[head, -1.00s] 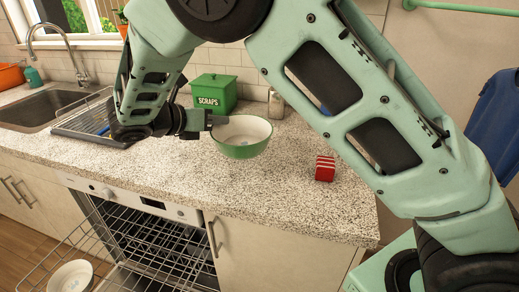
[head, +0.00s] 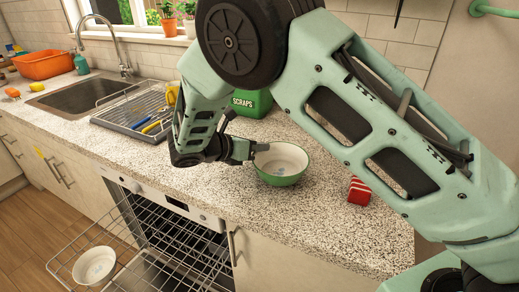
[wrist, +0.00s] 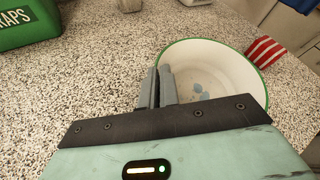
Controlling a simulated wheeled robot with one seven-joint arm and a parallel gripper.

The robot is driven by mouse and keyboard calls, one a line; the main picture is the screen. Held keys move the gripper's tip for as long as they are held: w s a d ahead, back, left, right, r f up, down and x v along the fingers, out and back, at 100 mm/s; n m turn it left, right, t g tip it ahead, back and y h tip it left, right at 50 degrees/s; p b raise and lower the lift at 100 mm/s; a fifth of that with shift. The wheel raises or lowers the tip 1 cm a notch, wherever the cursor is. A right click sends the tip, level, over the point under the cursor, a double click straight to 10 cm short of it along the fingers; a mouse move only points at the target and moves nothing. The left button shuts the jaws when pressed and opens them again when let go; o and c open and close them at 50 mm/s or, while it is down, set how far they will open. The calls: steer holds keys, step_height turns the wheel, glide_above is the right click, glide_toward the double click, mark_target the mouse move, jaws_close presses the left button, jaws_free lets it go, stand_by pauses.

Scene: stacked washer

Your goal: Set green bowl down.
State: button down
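The green bowl (head: 281,170), white inside with small blue marks at its bottom, is upright at the countertop (head: 300,225), right of the scraps bin. I cannot tell whether its base touches the counter. My gripper (head: 262,147) is at the bowl's left rim. In the wrist view, the two grey fingers (wrist: 158,88) are close together with the rim of the bowl (wrist: 210,75) between them. The lower part of the bowl is hidden behind the gripper body there.
A green scraps bin (head: 251,102) stands behind the bowl, and a red-and-white striped block (head: 359,191) to its right. A dish rack (head: 140,115) and sink (head: 85,97) lie left. The dishwasher is open below, with a white bowl (head: 95,265) in its rack.

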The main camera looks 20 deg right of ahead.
steer(key=shift+f, duration=0.6)
steer(key=shift+f, duration=0.1)
steer(key=c, duration=1.6)
jaws_free()
steer(key=shift+c, duration=0.2)
steer(key=b+v, duration=0.2)
steer(key=v, duration=1)
steer(key=s+d+r+m+g+y, duration=0.1)
steer(key=s+m+y, duration=0.5)
steer(key=s, duration=0.9)
steer(key=s+d+m+g+y, duration=0.2)
steer(key=s+d+m+y, duration=0.2)
steer(key=s+m+y, duration=0.3)
steer(key=s+m, duration=0.4)
steer(key=s, duration=0.4)
steer(key=shift+r+g+y, duration=0.3)
steer(key=shift+r+g, duration=0.1)
